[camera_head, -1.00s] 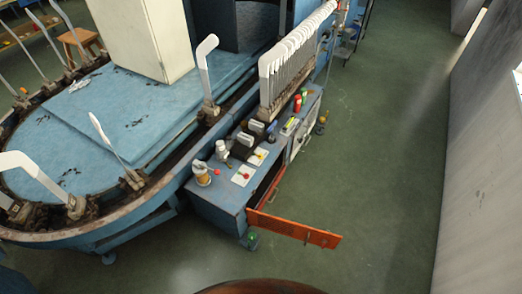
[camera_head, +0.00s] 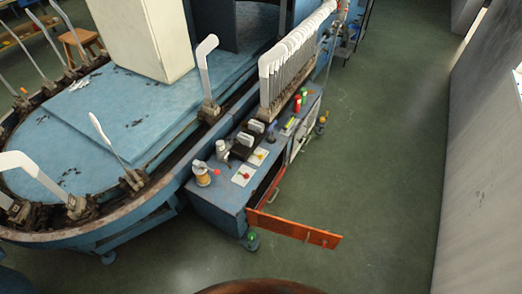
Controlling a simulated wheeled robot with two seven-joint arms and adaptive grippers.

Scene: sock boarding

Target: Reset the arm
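Neither my arms nor my grippers show in the head view. The sock boarding machine (camera_head: 150,150) fills the left and middle, with a blue oval top. Upright white foot-shaped boards stand along its rim, one of them a tall board (camera_head: 206,68) near the middle. A dense row of white boards (camera_head: 290,68) stands at the upper middle.
A brown rounded edge (camera_head: 260,287) shows at the bottom. Green floor (camera_head: 385,160) is clear to the right, up to a grey wall (camera_head: 485,150).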

